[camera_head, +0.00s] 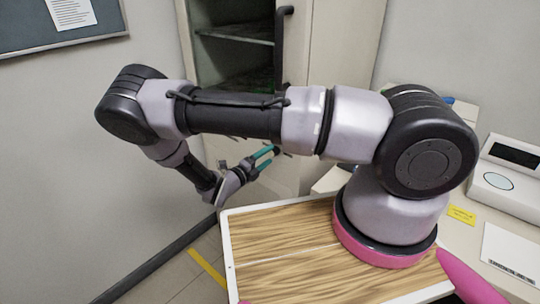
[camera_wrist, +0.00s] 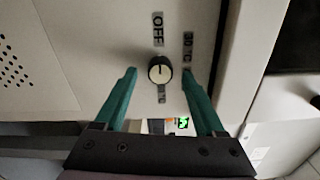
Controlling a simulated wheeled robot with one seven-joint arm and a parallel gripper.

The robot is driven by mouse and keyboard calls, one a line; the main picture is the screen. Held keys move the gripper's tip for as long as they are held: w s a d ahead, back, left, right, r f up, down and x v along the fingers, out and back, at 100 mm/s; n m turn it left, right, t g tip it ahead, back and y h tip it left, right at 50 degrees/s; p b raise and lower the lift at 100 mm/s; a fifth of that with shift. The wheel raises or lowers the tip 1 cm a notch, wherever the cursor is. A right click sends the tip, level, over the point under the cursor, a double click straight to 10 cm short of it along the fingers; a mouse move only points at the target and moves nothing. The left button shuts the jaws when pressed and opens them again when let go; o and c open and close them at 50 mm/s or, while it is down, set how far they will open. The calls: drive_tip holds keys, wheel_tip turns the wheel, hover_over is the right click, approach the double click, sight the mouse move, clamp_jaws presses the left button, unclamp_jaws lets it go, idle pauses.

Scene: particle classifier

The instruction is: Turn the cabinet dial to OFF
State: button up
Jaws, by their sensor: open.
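The cabinet dial (camera_wrist: 159,69) is a small round knob with a dark rim and a pale face on a light grey panel in the wrist view. The OFF label (camera_wrist: 158,29) is above it, a label ending in °C (camera_wrist: 187,47) is to its upper right, and a small unreadable label (camera_wrist: 161,94) is below. My gripper (camera_head: 270,156) is open, its teal fingers by the lower cabinet front in the head view. In the wrist view the fingertips stand left and right of the dial, with gaps on both sides. The dial's pointer direction is hard to read.
The cabinet (camera_head: 231,36) has an open upper compartment with shelves and a black handle (camera_head: 282,45). A bench with a white device (camera_head: 512,181) is at the right. A notice board (camera_head: 50,24) hangs at the upper left. The floor at the left is clear.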

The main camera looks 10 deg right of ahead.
drive_tip(key=v, duration=0.8)
drive_tip(key=shift+s+a, duration=0.25)
drive_tip(key=shift+s+a, duration=0.1)
